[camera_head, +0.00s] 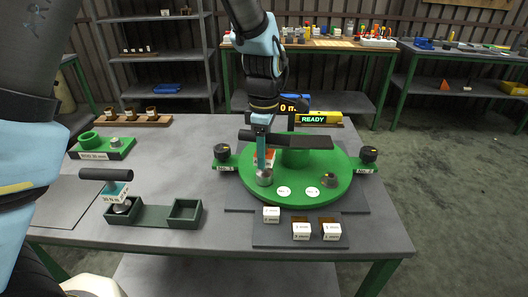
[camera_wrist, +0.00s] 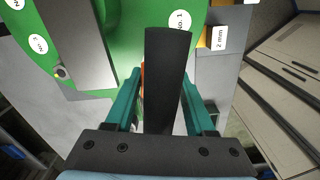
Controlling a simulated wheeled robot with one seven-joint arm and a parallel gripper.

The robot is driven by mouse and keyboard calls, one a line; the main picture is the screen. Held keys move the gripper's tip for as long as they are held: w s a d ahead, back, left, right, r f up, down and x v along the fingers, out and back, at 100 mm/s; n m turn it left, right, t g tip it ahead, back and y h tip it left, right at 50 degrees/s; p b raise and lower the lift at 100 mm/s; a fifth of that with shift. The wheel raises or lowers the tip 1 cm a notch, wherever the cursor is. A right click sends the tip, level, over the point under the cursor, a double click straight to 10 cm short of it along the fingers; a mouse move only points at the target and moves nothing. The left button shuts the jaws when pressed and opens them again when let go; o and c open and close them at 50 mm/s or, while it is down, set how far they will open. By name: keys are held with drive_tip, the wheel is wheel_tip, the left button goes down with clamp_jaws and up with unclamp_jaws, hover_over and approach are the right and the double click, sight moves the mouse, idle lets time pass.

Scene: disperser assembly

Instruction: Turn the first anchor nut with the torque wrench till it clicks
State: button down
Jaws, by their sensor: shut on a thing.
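My gripper (camera_head: 262,128) is above the left part of the round green base (camera_head: 338,168). In the wrist view its teal fingers (camera_wrist: 162,85) are on both sides of the dark handle (camera_wrist: 168,60) of a torque wrench, shut on it. The wrench has an orange, labelled block (camera_head: 266,157) and a silver socket end (camera_head: 264,177) low over the green base. I cannot tell whether the socket sits fully on the anchor nut, which is hidden. Another nut (camera_head: 329,180) shows on the base at right. A dark slab (camera_wrist: 80,40) partly covers the base in the wrist view.
A second wrench (camera_head: 106,174) marked 20 N m stands in the dark holder (camera_head: 152,216) at left. White-labelled blocks (camera_head: 301,231) are at the table's front. Black knobs (camera_head: 222,152) flank the base. A display behind reads READY (camera_head: 313,118).

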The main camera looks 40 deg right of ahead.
drive_tip(key=shift+m, duration=1.4)
drive_tip(key=shift+r, duration=0.1)
drive_tip(key=shift+n, duration=0.3)
drive_tip(key=shift+r+p, duration=2.25)
drive_tip(key=shift+r, duration=0.2)
